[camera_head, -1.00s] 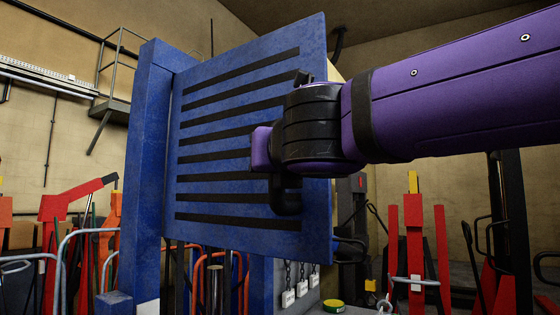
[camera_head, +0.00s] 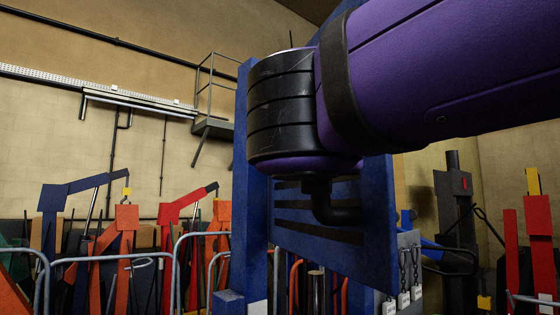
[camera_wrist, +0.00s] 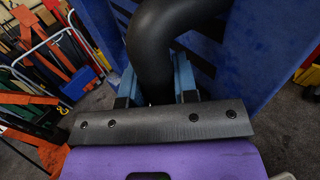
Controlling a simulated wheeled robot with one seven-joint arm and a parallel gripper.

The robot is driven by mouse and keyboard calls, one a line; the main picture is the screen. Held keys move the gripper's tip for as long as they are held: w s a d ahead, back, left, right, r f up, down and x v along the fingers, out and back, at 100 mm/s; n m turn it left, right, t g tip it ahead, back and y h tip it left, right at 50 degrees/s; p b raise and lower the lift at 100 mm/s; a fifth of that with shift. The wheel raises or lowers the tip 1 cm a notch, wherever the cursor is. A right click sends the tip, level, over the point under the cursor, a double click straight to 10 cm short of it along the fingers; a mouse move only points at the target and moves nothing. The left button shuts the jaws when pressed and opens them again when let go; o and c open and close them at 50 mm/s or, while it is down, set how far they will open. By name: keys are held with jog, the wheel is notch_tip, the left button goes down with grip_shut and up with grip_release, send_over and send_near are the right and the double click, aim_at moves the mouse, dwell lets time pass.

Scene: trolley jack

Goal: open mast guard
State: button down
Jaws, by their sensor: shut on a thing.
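The mast guard (camera_head: 378,250) is a blue panel with dark horizontal slots, beside a blue upright post (camera_head: 254,225). My arm hides its upper part in the head view. Its black curved handle (camera_head: 335,212) shows below my wrist. In the wrist view the handle (camera_wrist: 165,45) rises between the two blue-grey fingers of my gripper (camera_wrist: 157,88), which is shut on it. The guard's blue surface (camera_wrist: 265,35) fills the upper right there. The fingers are hidden in the head view.
Grey tubular rails (camera_head: 150,262) and red and orange jacks (camera_head: 183,205) stand at the left. White tags (camera_head: 404,300) hang on chains below right of the guard. More red equipment (camera_head: 538,240) stands at the far right. A steel platform (camera_head: 213,125) is on the back wall.

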jog(key=c, duration=0.9)
grip_release()
jog(key=shift+s, duration=0.1)
